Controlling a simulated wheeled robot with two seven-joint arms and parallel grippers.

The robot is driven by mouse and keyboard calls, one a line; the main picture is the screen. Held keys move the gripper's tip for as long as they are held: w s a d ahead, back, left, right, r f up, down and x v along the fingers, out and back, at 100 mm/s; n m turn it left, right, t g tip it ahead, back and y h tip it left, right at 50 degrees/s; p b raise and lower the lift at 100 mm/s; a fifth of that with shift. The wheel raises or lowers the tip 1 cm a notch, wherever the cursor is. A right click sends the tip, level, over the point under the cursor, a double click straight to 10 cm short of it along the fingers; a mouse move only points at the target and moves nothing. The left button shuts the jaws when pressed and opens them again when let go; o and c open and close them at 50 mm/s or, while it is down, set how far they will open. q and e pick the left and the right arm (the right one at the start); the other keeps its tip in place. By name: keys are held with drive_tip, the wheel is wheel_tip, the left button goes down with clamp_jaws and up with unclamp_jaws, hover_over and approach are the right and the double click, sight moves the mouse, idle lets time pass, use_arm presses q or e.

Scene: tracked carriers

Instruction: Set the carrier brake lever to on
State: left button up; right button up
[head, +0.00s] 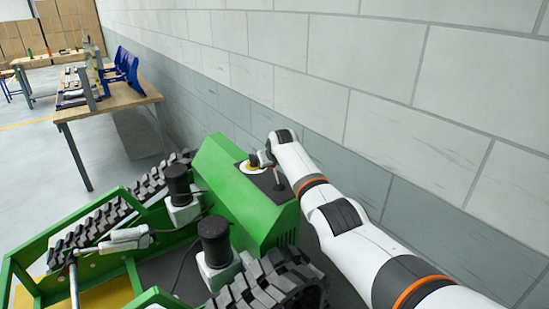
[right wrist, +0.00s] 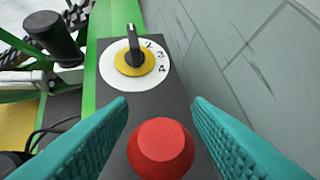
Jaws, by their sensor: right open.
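The green tracked carrier (head: 225,180) stands by the wall, with a dark control panel (head: 268,184) on its green housing. In the right wrist view, the panel holds a red round-topped knob (right wrist: 161,146) and, beyond it, a white and yellow dial (right wrist: 130,60) with a black pointer and numbers. I cannot tell whether the red knob is the top of the brake lever or a button. In the head view, a dark upright piece (head: 279,182) shows on the panel. My right gripper (right wrist: 160,106) is open, its teal fingers either side of the red knob, with gaps. My left gripper is not in view.
A block wall (head: 400,120) runs close along the right side of the carrier. Black cylinders (head: 214,240) on white mounts and tracks (head: 285,282) stand near the housing. A wooden table (head: 115,98) with blue items is at the back left.

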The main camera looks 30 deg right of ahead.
drive_tip(key=shift+s+a+r, duration=0.1)
drive_tip(key=shift+s+r, duration=0.35)
drive_tip(key=shift+r, duration=0.1)
drive_tip(key=b+v, duration=0.1)
drive_tip(key=v, duration=0.9)
drive_tip(key=shift+f, duration=0.1)
